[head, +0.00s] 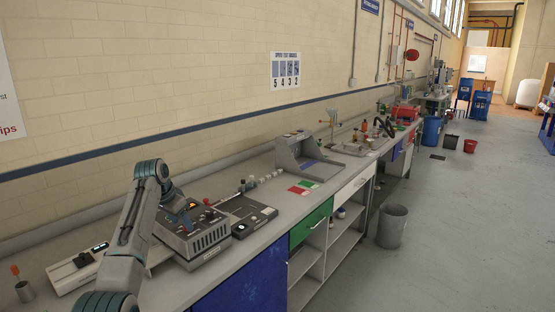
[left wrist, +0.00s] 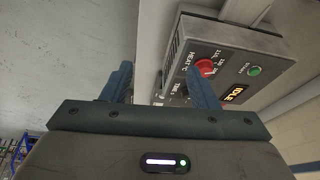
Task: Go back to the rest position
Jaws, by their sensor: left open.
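My left gripper (head: 178,203) hangs over the near part of the bench, at the grey stenter dryer box (head: 203,238). In the left wrist view its two blue fingers (left wrist: 160,88) stand apart with nothing between them. I cannot tell if a finger touches the box. My right gripper is in neither view.
A flat black-topped device (head: 245,211) is right of the dryer. A white device (head: 78,268) and a cup with a red-handled tool (head: 24,291) are at left. A grey hood-like unit (head: 308,158) stands farther along. The floor (head: 440,230) at right is largely clear, beyond a grey bin (head: 392,226).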

